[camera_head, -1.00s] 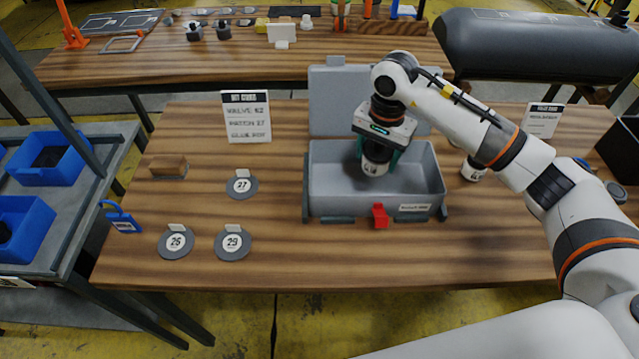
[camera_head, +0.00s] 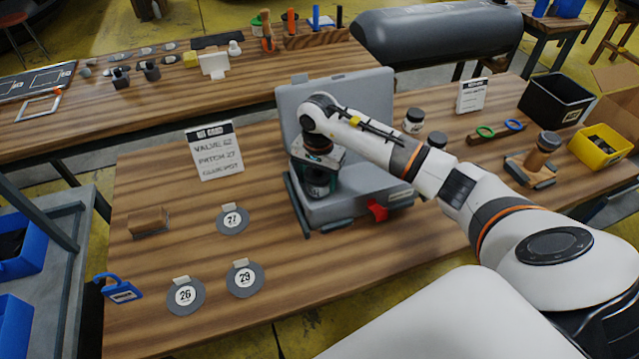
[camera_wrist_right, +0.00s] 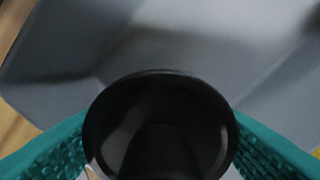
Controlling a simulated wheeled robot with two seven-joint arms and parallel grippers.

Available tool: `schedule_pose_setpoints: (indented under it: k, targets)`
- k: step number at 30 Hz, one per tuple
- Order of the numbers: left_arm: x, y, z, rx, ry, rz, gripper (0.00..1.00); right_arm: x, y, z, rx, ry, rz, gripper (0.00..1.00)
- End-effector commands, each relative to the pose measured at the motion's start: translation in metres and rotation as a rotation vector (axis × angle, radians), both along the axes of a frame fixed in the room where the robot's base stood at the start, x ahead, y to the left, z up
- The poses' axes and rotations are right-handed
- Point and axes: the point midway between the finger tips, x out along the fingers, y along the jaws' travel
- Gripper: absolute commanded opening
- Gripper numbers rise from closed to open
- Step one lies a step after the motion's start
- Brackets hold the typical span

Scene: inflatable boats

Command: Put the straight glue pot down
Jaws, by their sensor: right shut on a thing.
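My right gripper (camera_head: 319,170) is shut on a dark glue pot (camera_head: 319,188) at the left part of the open grey case (camera_head: 350,208). In the right wrist view the pot's round black lid (camera_wrist_right: 160,120) sits between the teal finger pads, with the grey case wall and floor behind it. The pot looks roughly upright. I cannot tell whether its base touches the case floor. The case lid (camera_head: 366,92) stands raised behind, and my arm covers much of the case's inside. My left gripper is out of view.
Two jars (camera_head: 413,121) stand right of the case, partly behind my arm. A card (camera_head: 214,150) stands behind round patches (camera_head: 232,220) and a wooden block (camera_head: 149,221). Black (camera_head: 556,100) and yellow (camera_head: 600,147) bins are at the right. The front left tabletop has free room.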

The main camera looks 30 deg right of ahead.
Motion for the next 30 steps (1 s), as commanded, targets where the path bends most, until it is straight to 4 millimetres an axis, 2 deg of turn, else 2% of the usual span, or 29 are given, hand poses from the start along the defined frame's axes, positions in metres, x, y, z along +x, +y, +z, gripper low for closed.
schedule_pose_setpoints:
  k: [8,19,20,21,30]
  targets:
    - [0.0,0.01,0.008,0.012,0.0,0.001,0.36,-0.001,0.001,-0.034,0.002,0.002,0.0,0.35]
    - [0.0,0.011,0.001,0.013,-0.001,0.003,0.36,0.0,0.0,-0.04,-0.001,-0.001,0.001,0.35]
    - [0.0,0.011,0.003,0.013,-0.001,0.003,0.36,0.0,0.0,-0.038,0.0,0.0,0.001,0.66]
    - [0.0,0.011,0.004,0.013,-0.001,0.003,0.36,0.0,0.0,-0.038,0.0,0.0,0.001,0.7]
    - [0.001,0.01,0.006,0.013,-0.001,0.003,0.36,0.0,0.001,-0.036,0.001,0.001,0.001,0.7]
